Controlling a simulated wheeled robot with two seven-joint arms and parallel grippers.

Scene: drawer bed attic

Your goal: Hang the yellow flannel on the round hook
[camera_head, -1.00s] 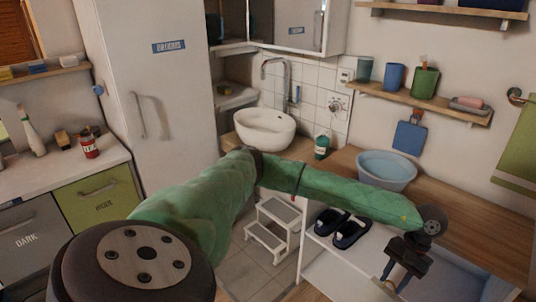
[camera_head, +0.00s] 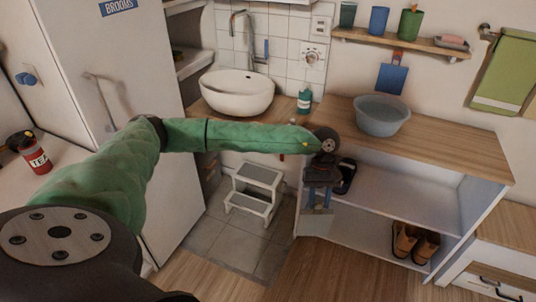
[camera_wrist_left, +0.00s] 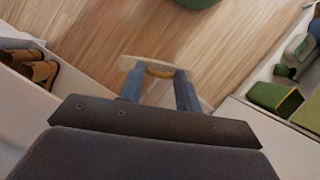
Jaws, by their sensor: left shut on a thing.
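My left gripper (camera_head: 318,192) hangs pointing down in front of the left end of the low wooden-topped cabinet. It is shut on a pale flat square piece (camera_head: 317,222), apparently the flannel, though it looks greyish beige here. In the left wrist view the fingers (camera_wrist_left: 159,88) hold it, and a yellow loop (camera_wrist_left: 158,72) shows between them. A blue cloth (camera_head: 392,78) hangs on the wall from a small brown holder (camera_head: 398,58). I cannot tell which fitting is the round hook. My right gripper is out of view.
A blue-grey basin (camera_head: 382,116) stands on the cabinet top (camera_head: 450,145). Brown shoes (camera_head: 415,243) sit on its lower shelf. A white step stool (camera_head: 253,192) stands left of my gripper. A green towel (camera_head: 507,75) hangs at the right wall. The wooden floor in front is free.

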